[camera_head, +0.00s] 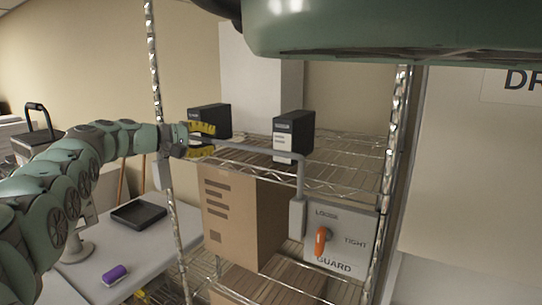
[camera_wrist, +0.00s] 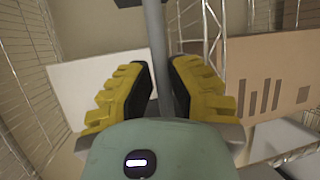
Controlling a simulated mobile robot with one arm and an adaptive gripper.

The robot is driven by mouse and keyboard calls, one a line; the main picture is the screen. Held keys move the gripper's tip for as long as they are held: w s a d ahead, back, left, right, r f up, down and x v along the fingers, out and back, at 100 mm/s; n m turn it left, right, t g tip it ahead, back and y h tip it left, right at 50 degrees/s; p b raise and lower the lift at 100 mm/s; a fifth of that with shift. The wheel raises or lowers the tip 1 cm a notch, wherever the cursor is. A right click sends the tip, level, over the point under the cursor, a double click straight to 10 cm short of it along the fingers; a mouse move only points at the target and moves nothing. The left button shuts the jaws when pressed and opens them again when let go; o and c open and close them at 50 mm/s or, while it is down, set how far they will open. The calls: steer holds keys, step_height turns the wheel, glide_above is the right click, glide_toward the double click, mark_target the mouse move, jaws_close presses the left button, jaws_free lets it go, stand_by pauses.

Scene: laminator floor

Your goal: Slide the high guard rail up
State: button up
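The grey guard rail (camera_head: 262,150) rises from a sleeve beside the guard panel (camera_head: 345,263), bends, and runs left along the front of the upper shelf. My gripper (camera_head: 202,141) is at the rail's left part, with one yellow finger above it and one below. In the wrist view, the rail (camera_wrist: 158,45) passes between the black pads of my gripper (camera_wrist: 161,85), which look closed close against it; exact contact is hard to see. The panel reads LOOSE above and TIGHT at right. Its orange lever (camera_head: 321,241) stands roughly vertical under LOOSE.
A wire rack (camera_head: 345,178) holds two black boxes (camera_head: 211,119) (camera_head: 294,131) on the upper shelf and a large cardboard box (camera_head: 238,222) below. A table (camera_head: 172,242) at left carries a black tray (camera_head: 139,214) and a purple item (camera_head: 115,274). A metal post stands close to my wrist.

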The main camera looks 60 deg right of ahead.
steer(key=o, duration=0.4)
steer(key=shift+r, duration=0.1)
steer(key=shift+o, duration=0.2)
steer(key=v, duration=1.2)
steer(key=shift+w, duration=0.1)
